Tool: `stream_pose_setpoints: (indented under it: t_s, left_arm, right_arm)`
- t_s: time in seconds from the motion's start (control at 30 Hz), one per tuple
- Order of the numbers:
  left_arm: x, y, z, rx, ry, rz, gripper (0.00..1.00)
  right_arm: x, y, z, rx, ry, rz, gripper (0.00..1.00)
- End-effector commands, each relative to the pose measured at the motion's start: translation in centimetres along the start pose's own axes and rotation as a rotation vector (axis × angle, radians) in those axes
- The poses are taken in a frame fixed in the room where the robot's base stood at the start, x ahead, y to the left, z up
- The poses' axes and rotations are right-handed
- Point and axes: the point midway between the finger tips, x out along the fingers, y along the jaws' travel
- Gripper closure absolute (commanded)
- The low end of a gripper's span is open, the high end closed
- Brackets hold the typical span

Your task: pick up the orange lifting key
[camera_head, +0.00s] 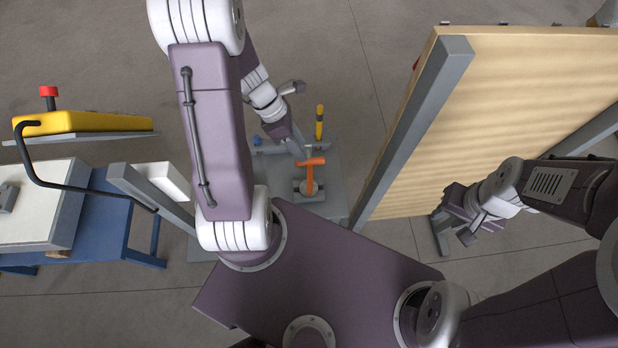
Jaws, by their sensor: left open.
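The orange lifting key (310,176) has a T shape, with a crossbar at the top and a stem running down. It is at a small grey stand (333,198) in the middle of the head view. My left gripper (299,153) is just above and left of the key's crossbar. Its jaws are open, and I cannot tell whether a finger touches the key. My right gripper (454,222) is far to the right, below the wooden panel, and looks open and empty.
A yellow and black tool (319,122) stands behind the key. A large wooden panel with a grey frame (415,125) rises on the right. On the left are a blue bench (100,222), a white box (40,205) and a yellow control panel (85,122) with a red button.

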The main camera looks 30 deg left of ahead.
Motion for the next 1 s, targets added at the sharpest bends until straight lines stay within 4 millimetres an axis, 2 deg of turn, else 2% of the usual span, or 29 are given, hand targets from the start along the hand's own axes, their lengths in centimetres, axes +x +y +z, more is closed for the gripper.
stream_pose_setpoints:
  t_s: [0.23,0.5,0.53,0.6,0.7,1.0]
  left_arm:
    - [4.3,-0.5,-0.3,0.001,0.001,-0.006,0.55]
    - [4.9,-0.5,-0.2,0.001,0.001,-0.001,0.55]
    - [4.9,-0.5,-0.2,0.001,0.001,-0.001,0.58]
    - [4.9,-0.5,-0.2,0.001,0.001,-0.001,0.77]
    - [4.9,-0.5,-0.2,0.001,0.001,-0.001,1.00]
    - [5.0,-0.5,-0.3,0.000,0.002,-0.003,1.00]
  right_arm:
    - [0.2,0.0,0.0,0.000,0.000,0.000,0.64]
    - [0.2,0.0,0.0,0.000,0.000,0.000,0.64]
    - [0.2,0.0,0.0,0.000,0.000,0.000,0.64]
    - [0.2,0.0,0.0,0.000,0.000,0.000,0.64]
    - [0.2,0.0,0.0,0.000,0.000,0.000,0.64]
    - [0.3,0.0,0.0,0.000,0.000,0.000,0.64]
